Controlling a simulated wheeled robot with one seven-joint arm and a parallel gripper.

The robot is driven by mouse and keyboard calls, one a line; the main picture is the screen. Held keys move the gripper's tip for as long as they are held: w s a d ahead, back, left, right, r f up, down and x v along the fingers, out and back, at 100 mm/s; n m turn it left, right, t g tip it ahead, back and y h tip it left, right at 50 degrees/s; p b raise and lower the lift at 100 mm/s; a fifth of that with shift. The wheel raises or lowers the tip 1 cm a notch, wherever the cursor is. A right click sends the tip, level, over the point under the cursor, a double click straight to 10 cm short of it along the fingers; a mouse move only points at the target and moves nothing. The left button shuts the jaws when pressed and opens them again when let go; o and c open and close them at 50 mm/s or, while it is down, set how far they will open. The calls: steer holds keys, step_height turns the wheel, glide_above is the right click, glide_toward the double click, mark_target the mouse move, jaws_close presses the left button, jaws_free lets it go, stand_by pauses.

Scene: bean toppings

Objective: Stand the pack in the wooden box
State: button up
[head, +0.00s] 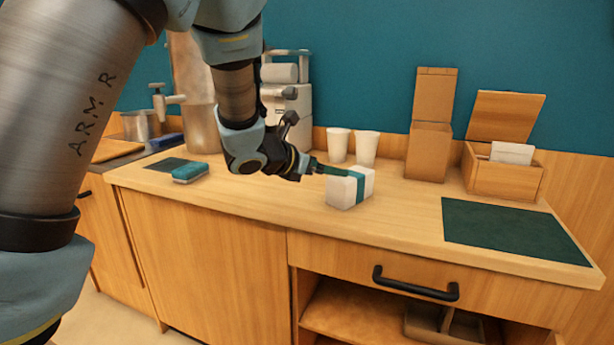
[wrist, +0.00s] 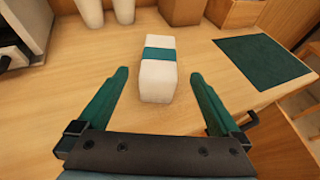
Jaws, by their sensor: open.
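The pack, a white block with a teal band (head: 347,190), lies on the wooden counter. In the wrist view the pack (wrist: 159,82) lies lengthwise ahead of my gripper. My gripper (wrist: 160,76) is open, with one green finger on each side of the pack's near part and visible gaps between; it holds nothing. In the head view my gripper (head: 330,170) reaches the pack from the left, with one finger partly hidden. A low wooden box (head: 505,181) with a raised lid stands at the back right, a white item (head: 512,153) showing in it.
A tall brown box (head: 428,151) with an upright lid stands left of the low box. Two white cups (head: 338,145) (head: 367,148) stand behind the pack. A dark green mat (head: 513,234) lies at the right front. A teal-topped sponge-like block (head: 190,173) lies at left.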

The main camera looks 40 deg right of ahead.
steer(key=shift+a, duration=0.1)
steer(key=a+f+m+y, duration=0.3)
steer(key=a+m, duration=0.4)
steer(key=a, duration=0.9)
steer(key=a+f+m+y, duration=0.3)
steer(key=a+m+y, duration=0.2)
steer(key=a, duration=1.2)
steer(key=s+a+f+m+y, duration=0.1)
steer(key=a+f+m+y, duration=0.2)
steer(key=a+m, duration=0.6)
steer(key=a+y, duration=0.2)
steer(key=a, duration=0.6)
steer(key=shift+f+g, duration=0.3)
steer(key=shift+g, duration=0.1)
